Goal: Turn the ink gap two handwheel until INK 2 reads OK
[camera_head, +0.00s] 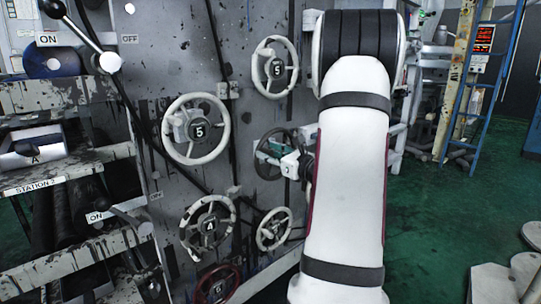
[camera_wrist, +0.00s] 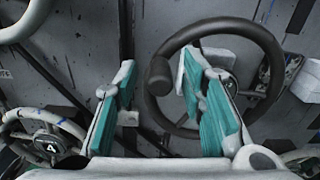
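A dark handwheel (camera_head: 262,158) with a round knob is on the grey panel, partly hidden by my gripper and arm. In the wrist view the dark handwheel (camera_wrist: 273,48) fills the upper right, with its knob (camera_wrist: 159,75) on the left side of the rim. My gripper (camera_wrist: 162,103) has its two teal-padded fingers wide apart. The knob appears between them in the picture, and the right finger overlaps the wheel's inside. I cannot tell whether either finger touches it. No label naming ink gap two is legible.
Pale handwheels marked 5 surround it at left (camera_head: 167,130) and above (camera_head: 257,67). A wheel marked 4 (camera_head: 234,220), a smaller pale wheel (camera_head: 274,246) and a dark red wheel (camera_head: 237,283) are below. A red-lettered display (camera_head: 483,40) at upper right is unreadable. Levers stand left.

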